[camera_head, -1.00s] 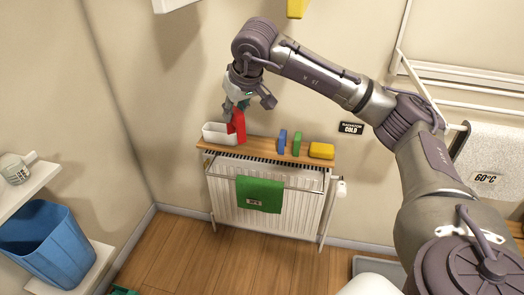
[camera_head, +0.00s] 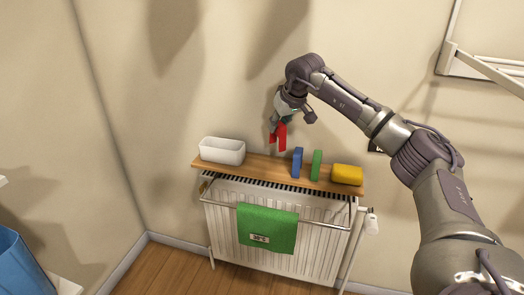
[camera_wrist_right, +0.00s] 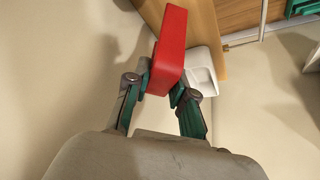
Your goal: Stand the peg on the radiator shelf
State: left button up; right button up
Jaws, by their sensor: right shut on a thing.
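The red peg (camera_head: 279,138) is held in my right gripper (camera_head: 281,121), which is shut on its upper part. It hangs roughly upright, slightly tilted, above the wooden radiator shelf (camera_head: 262,170), between the white tub and the blue block. Its lower end appears clear of the shelf. In the right wrist view, the red peg (camera_wrist_right: 171,48) sits between the green-padded fingers of the gripper (camera_wrist_right: 160,88), with the wooden shelf (camera_wrist_right: 205,30) beyond it. My left gripper is not in view.
A white tub (camera_head: 222,151) stands at the shelf's left end. A blue block (camera_head: 297,162) and a green block (camera_head: 316,165) stand upright to the right, with a yellow block (camera_head: 347,175) at the right end. A green towel (camera_head: 267,228) hangs on the radiator. Shelf between tub and blue block is bare.

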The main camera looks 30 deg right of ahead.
jog(key=w+a+f, duration=0.1)
jog(key=w+f, duration=0.1)
jog(key=w+a+f+b, duration=0.1)
jog(key=f, duration=0.2)
jog(key=w+a+f, duration=0.1)
jog(key=w+f, duration=0.1)
jog(key=shift+w+a+f, duration=0.25)
jog(key=shift+w+f, duration=0.05)
jog(key=shift+f, duration=0.3)
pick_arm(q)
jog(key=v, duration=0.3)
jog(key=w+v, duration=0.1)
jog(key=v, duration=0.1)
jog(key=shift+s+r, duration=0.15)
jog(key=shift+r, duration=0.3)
pick_arm(e)
jog(key=o, duration=0.8)
jog(key=shift+f, duration=0.15)
jog(key=shift+o, duration=0.2)
